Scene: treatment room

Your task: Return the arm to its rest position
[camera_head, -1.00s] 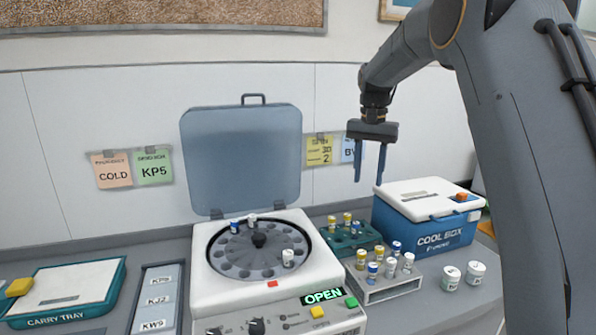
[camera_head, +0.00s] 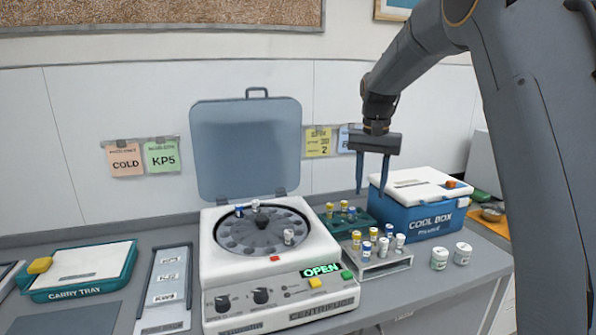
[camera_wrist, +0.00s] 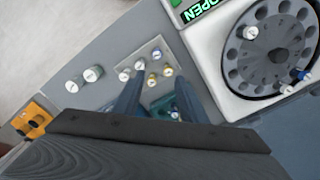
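My gripper (camera_head: 372,190) hangs in the air above the vial racks, between the open centrifuge and the cool box. Its two blue fingers point down and stand apart with nothing between them. My arm reaches in from the right side of the head view.
The centrifuge (camera_head: 222,277) has its lid (camera_head: 247,145) up and a few vials in its rotor. A grey rack (camera_head: 385,268) holds several vials. A teal rack (camera_head: 370,225), cool box (camera_head: 410,222), two white jars (camera_head: 440,258) and carry tray (camera_head: 45,293) are nearby.

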